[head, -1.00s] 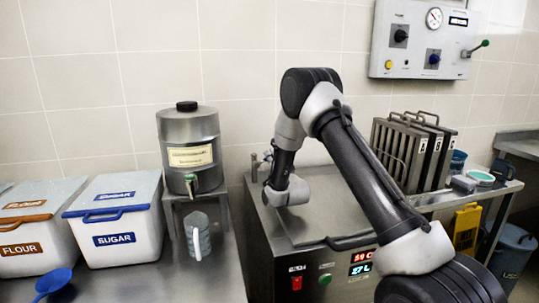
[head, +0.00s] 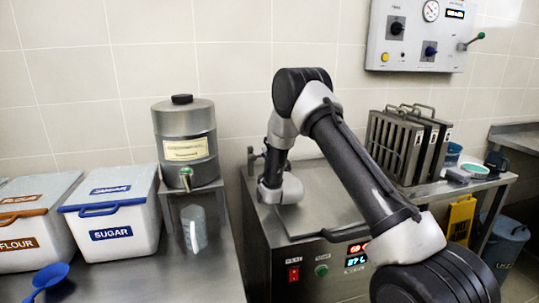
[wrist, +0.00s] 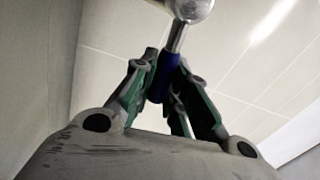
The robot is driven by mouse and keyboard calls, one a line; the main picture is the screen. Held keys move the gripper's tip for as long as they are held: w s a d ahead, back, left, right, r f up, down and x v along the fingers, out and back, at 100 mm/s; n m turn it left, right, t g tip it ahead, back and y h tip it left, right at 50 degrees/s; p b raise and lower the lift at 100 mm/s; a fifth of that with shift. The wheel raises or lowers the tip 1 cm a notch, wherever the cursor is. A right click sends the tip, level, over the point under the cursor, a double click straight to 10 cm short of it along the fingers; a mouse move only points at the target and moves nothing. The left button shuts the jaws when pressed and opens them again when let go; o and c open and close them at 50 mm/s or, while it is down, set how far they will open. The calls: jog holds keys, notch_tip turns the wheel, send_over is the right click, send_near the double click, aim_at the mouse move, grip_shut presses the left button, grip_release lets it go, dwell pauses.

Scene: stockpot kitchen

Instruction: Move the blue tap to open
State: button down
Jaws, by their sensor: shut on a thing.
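The blue tap handle (wrist: 169,66) shows in the wrist view as a blue grip on a bright metal stem, with a round metal knob at the top edge of the picture. My gripper (wrist: 160,88) has its fingers closed around the lower part of the blue grip, one on each side. In the head view my wrist is low over the left back part of the steel cooker (head: 318,185). My own arm hides the blue grip and most of the gripper there, so I cannot tell the tap's position from that view.
A steel urn (head: 185,135) on a stand, a clear jug (head: 194,230) and a sugar bin (head: 112,212) are to the left. A plate rack (head: 400,145) stands to the right. A control panel (head: 420,35) is on the wall above.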

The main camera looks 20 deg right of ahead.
jog(key=c, duration=1.4)
grip_release()
jog(key=shift+f, duration=0.1)
notch_tip(320, 180, up, 10)
jog(key=shift+r, duration=0.1)
